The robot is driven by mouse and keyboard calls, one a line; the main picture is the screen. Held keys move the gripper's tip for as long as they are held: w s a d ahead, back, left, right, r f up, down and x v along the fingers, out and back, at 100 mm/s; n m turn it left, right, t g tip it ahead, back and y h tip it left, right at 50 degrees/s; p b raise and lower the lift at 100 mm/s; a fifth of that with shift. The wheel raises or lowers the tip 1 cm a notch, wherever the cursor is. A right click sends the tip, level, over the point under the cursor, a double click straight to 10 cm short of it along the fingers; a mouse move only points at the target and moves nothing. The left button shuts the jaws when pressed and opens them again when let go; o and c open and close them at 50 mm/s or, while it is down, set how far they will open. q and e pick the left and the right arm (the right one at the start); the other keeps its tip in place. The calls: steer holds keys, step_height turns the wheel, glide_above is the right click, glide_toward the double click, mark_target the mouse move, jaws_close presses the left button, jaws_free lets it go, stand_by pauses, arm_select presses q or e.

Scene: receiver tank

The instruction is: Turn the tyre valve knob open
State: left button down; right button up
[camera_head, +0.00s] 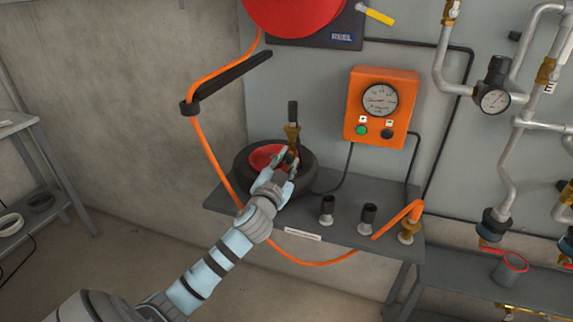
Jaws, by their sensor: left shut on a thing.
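A black tyre (309,176) with a red hub (264,154) lies on the grey bench. A brass valve (292,136) with a black upper end (293,110) stands upright at the tyre. My left gripper (288,160) reaches in from the lower left over the tyre. Its fingers are shut at the lower part of the brass valve, where they hide the tyre valve knob. How far the knob is turned cannot be seen. My right gripper is not in view.
The grey bench (341,225) also holds two dark fittings (327,208) and a brass fitting (407,231) on an orange hose (199,150). An orange gauge box (381,108) hangs on the wall panel above. Pipes and a gauge (494,101) are at right.

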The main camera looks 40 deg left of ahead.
arm_select(q)
steer(key=n, duration=0.4)
steer(key=shift+f+n+b, duration=0.15)
steer(key=shift+n+b, duration=0.15)
steer(key=shift+b, duration=0.1)
steer(key=shift+n+g, duration=0.3)
steer(key=shift+n, duration=1.2)
steer(key=c, duration=1.3)
jaws_free()
steer(key=shift+c, duration=0.2)
steer(key=shift+s, duration=0.1)
steer(key=v, duration=1.2)
